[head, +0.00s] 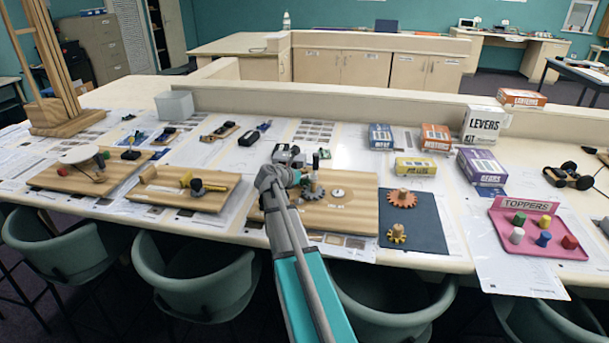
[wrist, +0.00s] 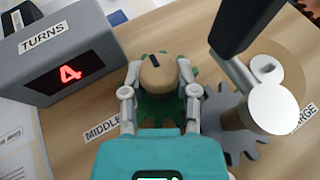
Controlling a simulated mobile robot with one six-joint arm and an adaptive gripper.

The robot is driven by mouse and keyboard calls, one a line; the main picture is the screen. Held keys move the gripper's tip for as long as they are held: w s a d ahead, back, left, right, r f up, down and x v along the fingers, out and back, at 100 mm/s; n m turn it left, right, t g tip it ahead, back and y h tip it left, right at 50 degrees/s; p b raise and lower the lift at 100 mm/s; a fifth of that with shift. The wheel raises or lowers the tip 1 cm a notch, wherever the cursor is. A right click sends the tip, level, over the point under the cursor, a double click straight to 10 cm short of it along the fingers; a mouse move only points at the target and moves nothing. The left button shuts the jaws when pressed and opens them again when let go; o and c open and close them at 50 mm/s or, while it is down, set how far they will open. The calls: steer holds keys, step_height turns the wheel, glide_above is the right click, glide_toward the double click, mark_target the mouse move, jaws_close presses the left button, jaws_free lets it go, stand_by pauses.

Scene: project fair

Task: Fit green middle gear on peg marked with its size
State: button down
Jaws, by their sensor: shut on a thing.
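In the wrist view my gripper (wrist: 159,82) is shut on the round wooden knob of the green gear (wrist: 158,107), one finger on each side. The knob's top has a dark mark. The gear is beneath the fingers, close beside a grey gear (wrist: 222,112); I cannot tell whether their teeth mesh. A label reading MIDDLE (wrist: 102,130) is on the board just left of the gripper. The peg under the green gear is hidden, so I cannot tell how far down it sits. In the head view my gripper (head: 293,178) is over the gear board (head: 355,222).
A grey TURNS counter (wrist: 62,47) showing 4 stands left of the gripper. A black crank handle (wrist: 243,25) and a white-topped post (wrist: 272,107) rise close on the right. An orange gear (head: 402,199) and a yellow gear (head: 397,235) lie on a dark mat (head: 425,220).

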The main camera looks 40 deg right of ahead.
steer(key=shift+f+b, duration=0.6)
steer(key=c, duration=0.7)
jaws_free()
steer(key=shift+o, duration=0.2)
steer(key=shift+a+r, duration=0.1)
steer(key=shift+a, duration=0.05)
steer(key=shift+p+v, duration=2.15)
steer(key=shift+v, duration=3.2)
steer(key=shift+s, duration=0.1)
